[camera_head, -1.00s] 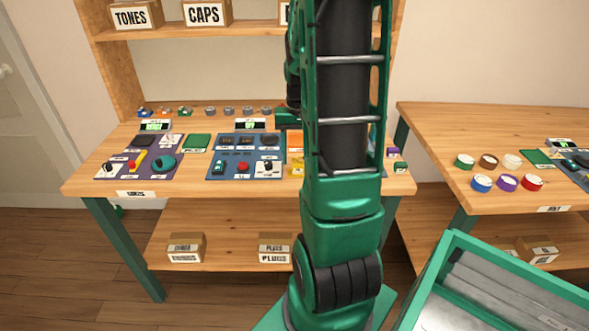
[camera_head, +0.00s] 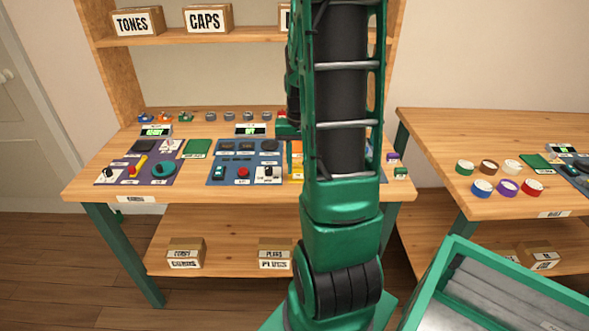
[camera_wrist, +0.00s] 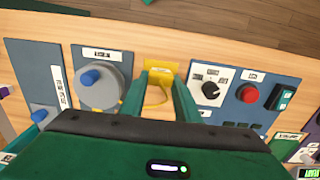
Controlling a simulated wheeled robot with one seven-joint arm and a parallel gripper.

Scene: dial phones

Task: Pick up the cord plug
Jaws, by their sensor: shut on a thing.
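In the wrist view, the two green fingers of my gripper (camera_wrist: 160,80) reach down to a small yellow panel at the bench's near side. They are closed on a small pale yellowish piece, the cord plug (camera_wrist: 158,77), with a yellow cord loop (camera_wrist: 155,96) behind it. The plug is small and partly covered by the fingers. In the head view, my gripper (camera_head: 290,160) is a narrow green shape beside the blue panel, mostly hidden by my arm. The plug cannot be made out there.
In the wrist view, a grey dial with a blue knob (camera_wrist: 97,80) stands close by. A shelf (camera_head: 240,30) rises behind. A green-rimmed crate (camera_head: 440,262) stands at front right.

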